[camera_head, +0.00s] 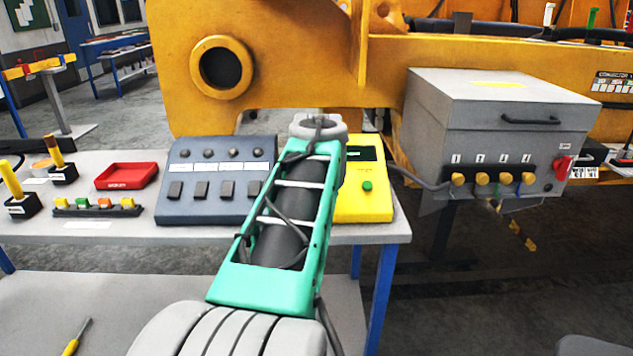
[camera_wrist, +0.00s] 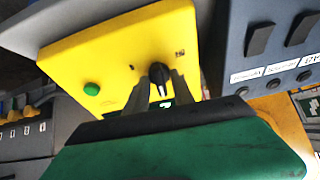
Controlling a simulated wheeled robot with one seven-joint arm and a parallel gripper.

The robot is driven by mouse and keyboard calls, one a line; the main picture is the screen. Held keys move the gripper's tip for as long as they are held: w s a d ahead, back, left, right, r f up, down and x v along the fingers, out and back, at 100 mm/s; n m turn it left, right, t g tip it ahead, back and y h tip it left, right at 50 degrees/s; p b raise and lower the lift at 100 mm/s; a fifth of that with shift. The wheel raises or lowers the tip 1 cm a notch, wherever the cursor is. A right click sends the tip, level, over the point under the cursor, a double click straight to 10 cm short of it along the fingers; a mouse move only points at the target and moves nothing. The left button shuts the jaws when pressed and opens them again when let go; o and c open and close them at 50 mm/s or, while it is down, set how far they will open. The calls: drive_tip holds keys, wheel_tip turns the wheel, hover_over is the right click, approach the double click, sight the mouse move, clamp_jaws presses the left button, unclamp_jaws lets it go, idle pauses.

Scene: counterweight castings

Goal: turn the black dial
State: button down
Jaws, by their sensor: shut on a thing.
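The black dial (camera_wrist: 159,71) sits on the face of a yellow box (camera_wrist: 118,50) in the wrist view, with a pale mark on its near side. My gripper (camera_wrist: 162,84) is shut on the dial, one finger on each side of it. A green button (camera_wrist: 91,89) and a small dark screen with green characters are on the same face. In the head view the yellow box (camera_head: 362,207) stands at the right end of the table, and my arm hides the dial and my gripper.
A blue-grey switch panel (camera_head: 214,214) stands left of the yellow box. A red tray (camera_head: 126,176) and a rack of small coloured parts lie further left. A grey connector box (camera_head: 470,120) stands to the right, with a cable running to it.

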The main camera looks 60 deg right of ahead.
drive_tip(key=shift+s+f+n, duration=0.1)
drive_tip(key=shift+f+n, duration=0.15)
drive_tip(key=shift+n, duration=0.15)
drive_tip(key=c, duration=1.4)
unclamp_jaws()
drive_tip(key=shift+c, duration=0.2)
drive_tip(key=shift+a+r, duration=0.1)
drive_tip(key=shift+r, duration=0.2)
drive_tip(key=v, duration=0.7)
drive_tip(key=shift+p, duration=0.3)
drive_tip(key=shift+s+a+r, duration=0.1)
drive_tip(key=shift+s+a, duration=0.05)
